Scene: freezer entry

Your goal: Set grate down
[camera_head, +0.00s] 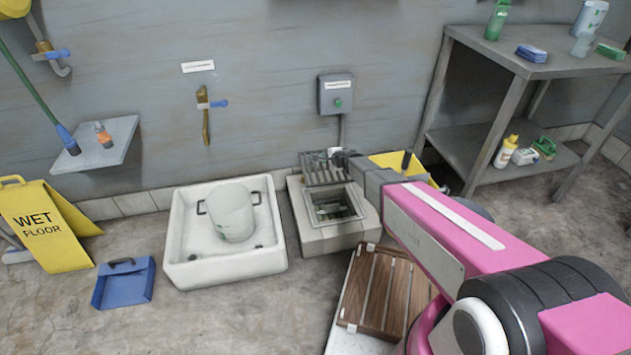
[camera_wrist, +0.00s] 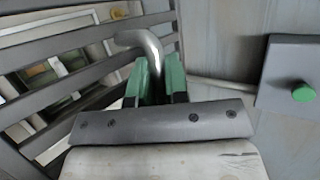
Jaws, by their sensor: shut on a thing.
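The grey slatted grate (camera_head: 322,170) is at the back edge of a square drain box (camera_head: 345,240), near the wall. The box's opening (camera_head: 335,206) shows in front of it, with something greenish inside. I cannot tell if the grate touches the box. In the wrist view the grate's bars (camera_wrist: 75,48) fill the left side, with gaps between them. My gripper (camera_wrist: 160,75) has green fingers shut on the grate's curved metal handle (camera_wrist: 143,42). In the head view my gripper (camera_head: 340,157) is at the grate's right side, partly hidden by my arm.
A white basin (camera_head: 225,265) holding a pale rounded container stands left of the drain box. A wooden slatted board (camera_head: 382,290) lies in front right. A yellow bin (camera_head: 395,160) is behind my arm. A grey control box (camera_head: 335,94) hangs on the wall; a metal shelf (camera_head: 540,65) stands right.

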